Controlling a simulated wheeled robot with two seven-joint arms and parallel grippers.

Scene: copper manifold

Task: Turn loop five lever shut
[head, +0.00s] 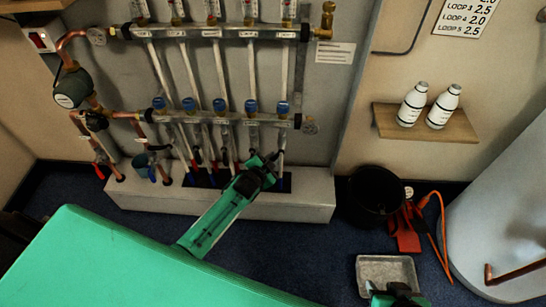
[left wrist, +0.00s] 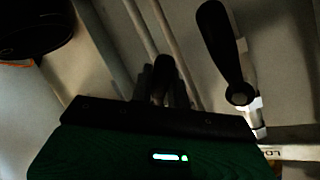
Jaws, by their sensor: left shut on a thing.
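The copper manifold's lower bar (head: 220,120) runs along the back wall with several blue-capped valves. The loop five column is the rightmost, with its blue cap (head: 282,107). My left gripper (head: 268,165) is at the lower right of the manifold, by the base of that column. In the left wrist view my left gripper (left wrist: 166,88) is shut on a dark lever, mostly hidden between the fingers. A neighbouring black lever (left wrist: 222,45) stands clear to the right. My right gripper (head: 397,297) is only partly in view at the bottom edge; its fingers are unclear.
A pale box (head: 310,200) runs under the manifold. A black bucket (head: 376,192), a red tool (head: 405,232) with an orange cord and a grey tray (head: 370,273) are on the floor to the right. A wooden shelf (head: 455,128) holds two white bottles (head: 412,104).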

